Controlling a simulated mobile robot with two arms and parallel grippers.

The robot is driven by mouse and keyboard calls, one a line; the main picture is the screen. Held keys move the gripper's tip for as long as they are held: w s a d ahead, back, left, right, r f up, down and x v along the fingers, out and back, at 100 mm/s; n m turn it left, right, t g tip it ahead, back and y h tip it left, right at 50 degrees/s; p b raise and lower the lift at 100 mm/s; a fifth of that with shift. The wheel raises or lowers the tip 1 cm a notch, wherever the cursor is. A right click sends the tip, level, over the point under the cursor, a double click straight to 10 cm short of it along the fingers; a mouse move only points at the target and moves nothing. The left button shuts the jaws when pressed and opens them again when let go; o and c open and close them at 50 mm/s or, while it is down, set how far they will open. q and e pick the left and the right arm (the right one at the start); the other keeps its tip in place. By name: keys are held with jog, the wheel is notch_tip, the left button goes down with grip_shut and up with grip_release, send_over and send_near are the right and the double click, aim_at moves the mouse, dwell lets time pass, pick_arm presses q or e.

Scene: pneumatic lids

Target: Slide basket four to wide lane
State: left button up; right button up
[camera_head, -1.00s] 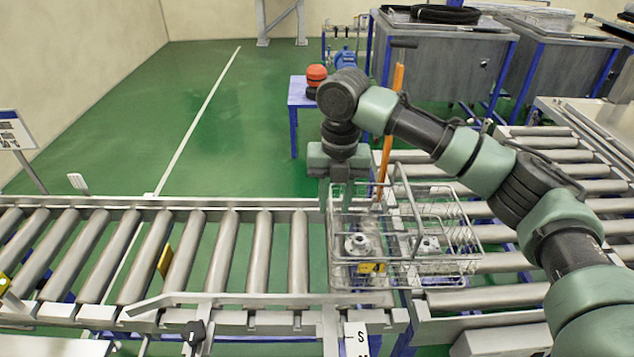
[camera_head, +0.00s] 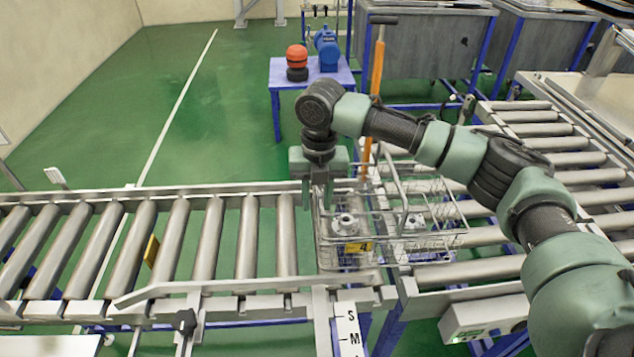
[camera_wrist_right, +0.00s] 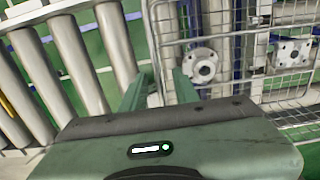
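The wire basket (camera_head: 345,267) with a yellow tag marked 4 (camera_head: 358,247) stands at the right end of the left roller lane, reaching over toward the right lane. Metal flanged parts (camera_head: 345,225) lie inside it, and they show in the right wrist view (camera_wrist_right: 203,67). My right gripper (camera_head: 318,196) points down at the basket's left side. In the right wrist view its fingers (camera_wrist_right: 158,92) are apart, with the basket's left wire wall between them. Contact with the wire is not clear. My left gripper is not in view.
An orange post (camera_head: 375,85) stands behind the basket. Right rollers (camera_head: 540,145) are empty. A blue table (camera_head: 300,75) and grey tanks (camera_head: 425,45) stand behind.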

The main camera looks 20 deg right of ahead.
jog(key=shift+f, duration=1.3)
grip_shut()
dwell(0.5)
